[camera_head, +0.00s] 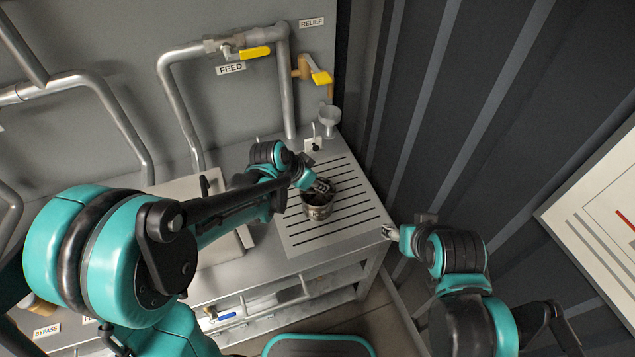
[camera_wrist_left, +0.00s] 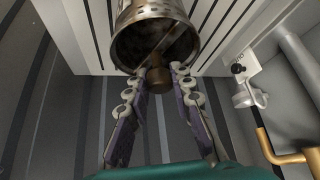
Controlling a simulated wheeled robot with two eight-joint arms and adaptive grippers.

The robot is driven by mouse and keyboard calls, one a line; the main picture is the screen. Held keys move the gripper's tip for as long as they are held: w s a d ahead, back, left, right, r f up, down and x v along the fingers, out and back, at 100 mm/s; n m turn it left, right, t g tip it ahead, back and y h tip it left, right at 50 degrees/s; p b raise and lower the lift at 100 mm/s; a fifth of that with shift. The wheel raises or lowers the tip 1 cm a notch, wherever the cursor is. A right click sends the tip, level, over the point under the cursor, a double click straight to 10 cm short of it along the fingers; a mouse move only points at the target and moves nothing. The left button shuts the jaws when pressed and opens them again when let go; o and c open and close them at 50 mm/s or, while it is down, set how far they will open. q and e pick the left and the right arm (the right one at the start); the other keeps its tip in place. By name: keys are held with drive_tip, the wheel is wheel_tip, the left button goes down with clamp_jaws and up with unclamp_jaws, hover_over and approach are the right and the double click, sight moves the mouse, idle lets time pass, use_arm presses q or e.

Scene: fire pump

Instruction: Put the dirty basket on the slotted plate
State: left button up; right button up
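The metal basket (camera_head: 317,210), with a dark, brownish inside, stands on the slotted plate (camera_head: 350,222), near its left-middle part. It also shows at the top of the left wrist view (camera_wrist_left: 153,14). My left gripper (camera_head: 323,187) is at the basket's rim. In the left wrist view its fingertips (camera_wrist_left: 159,72) are apart, one on each side of a brown knob-like end (camera_wrist_left: 158,80) by the rim. A small gap seems to show beside the knob. My right gripper (camera_head: 391,233) is by the plate's front right corner, away from the basket; its fingers are too small to read.
A funnel (camera_head: 329,118) and a small labelled block (camera_head: 313,144) stand behind the plate. Pipes with yellow-handled FEED (camera_head: 254,52) and RELIEF (camera_head: 321,76) valves run along the back wall. A dark ribbed wall rises at right. The plate's right side is clear.

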use_arm(q)
drive_tip(key=o, duration=0.3)
drive_tip(key=shift+r, duration=0.15)
drive_tip(key=p+v, duration=0.4)
drive_tip(key=v, duration=0.7)
drive_tip(key=s+a+r+n+t+y, duration=0.1)
drive_tip(key=s+a+n+y, duration=0.1)
drive_tip(key=s+a+n, duration=0.2)
drive_tip(key=s+a+r+n+t+y, duration=0.1)
drive_tip(key=s+a+n, duration=0.4)
drive_tip(key=s, duration=0.5)
drive_tip(key=a+r+y, duration=0.1)
drive_tip(key=a, duration=0.1)
drive_tip(key=shift+s+a+r+t+y, duration=0.25)
drive_tip(key=shift+a+t+y, duration=0.05)
drive_tip(key=shift+a, duration=0.1)
drive_tip(key=shift+f, duration=0.1)
